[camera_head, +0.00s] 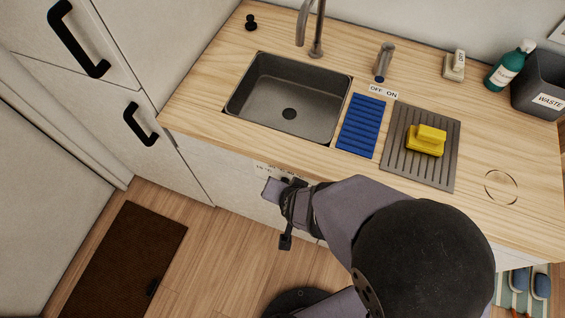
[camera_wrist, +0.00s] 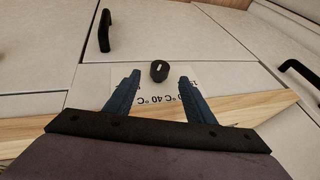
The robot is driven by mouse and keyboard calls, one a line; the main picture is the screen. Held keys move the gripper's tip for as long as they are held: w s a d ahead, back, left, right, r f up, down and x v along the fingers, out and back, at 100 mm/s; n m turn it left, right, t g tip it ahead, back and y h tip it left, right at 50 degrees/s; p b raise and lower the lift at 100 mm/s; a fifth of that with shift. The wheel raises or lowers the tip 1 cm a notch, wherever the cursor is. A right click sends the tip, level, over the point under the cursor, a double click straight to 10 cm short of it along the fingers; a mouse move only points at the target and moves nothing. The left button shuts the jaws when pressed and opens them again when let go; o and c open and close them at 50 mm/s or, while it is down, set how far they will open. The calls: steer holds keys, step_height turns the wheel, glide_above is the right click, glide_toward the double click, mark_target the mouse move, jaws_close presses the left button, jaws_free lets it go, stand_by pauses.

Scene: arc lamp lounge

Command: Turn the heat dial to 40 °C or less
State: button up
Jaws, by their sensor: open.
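The heat dial (camera_wrist: 159,71) is a small black knob with a short pale mark on its face, in the middle of the wrist view. It is mounted on a white label plate (camera_wrist: 150,98) on the pale cabinet front. Upside-down print including "40 °C" shows on the plate; my fingers cover other parts of it. My gripper (camera_wrist: 158,78) is open, with one blue-grey finger on each side of the dial and gaps between them and it. In the head view my gripper (camera_head: 273,187) is at the cabinet front below the sink, largely hiding the dial.
The wooden worktop (camera_head: 215,70) overhangs above my gripper, with a sink (camera_head: 265,98) set in it. A blue ribbed mat (camera_head: 362,125), an OFF/ON label (camera_head: 383,91) and a yellow sponge (camera_head: 425,145) on a grey tray (camera_head: 395,160) are to the right. Black handles (camera_head: 140,124) stick out at left.

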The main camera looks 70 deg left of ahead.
steer(key=shift+b+x, duration=0.65)
steer(key=shift+x, duration=2.7)
steer(key=shift+r, duration=0.1)
steer(key=c, duration=1.1)
